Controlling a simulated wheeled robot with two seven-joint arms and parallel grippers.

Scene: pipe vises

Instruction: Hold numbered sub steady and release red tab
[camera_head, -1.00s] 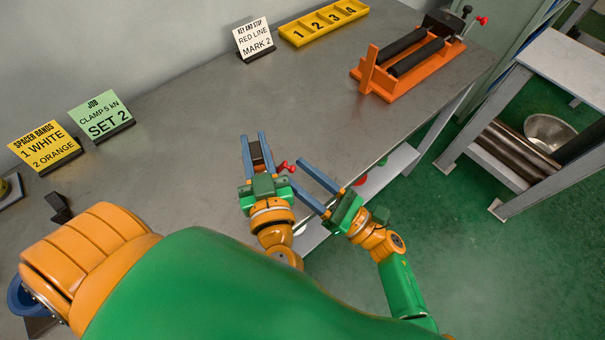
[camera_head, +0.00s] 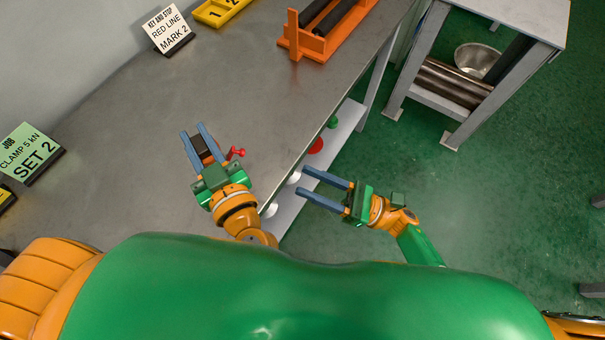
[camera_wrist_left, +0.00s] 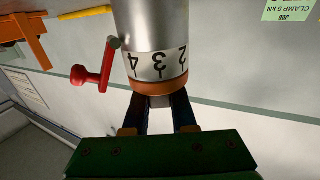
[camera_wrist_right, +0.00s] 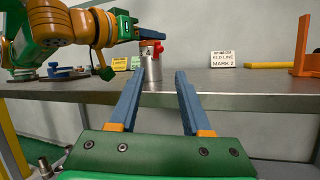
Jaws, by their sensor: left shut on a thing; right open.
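The numbered sub is a silver cylinder (camera_wrist_left: 150,25) with a white band reading 2, 3, 4 and an orange ring at one end. It also shows in the right wrist view (camera_wrist_right: 152,70). My left gripper (camera_head: 192,133) is shut on it, above the bench's front part. In the head view the sub is a dark block (camera_head: 204,147) between the fingers. My right gripper (camera_head: 305,182) is open and empty, apart from the sub and tab, off the bench's front edge.
The grey bench (camera_head: 130,130) is clear around the sub. An orange roller stand (camera_head: 318,45), a yellow numbered tray (camera_head: 215,12), a "RED LINE MARK 2" card (camera_head: 168,30) and a green "SET 2" card (camera_head: 30,152) stand on it. A pale shelf (camera_head: 340,130) is below.

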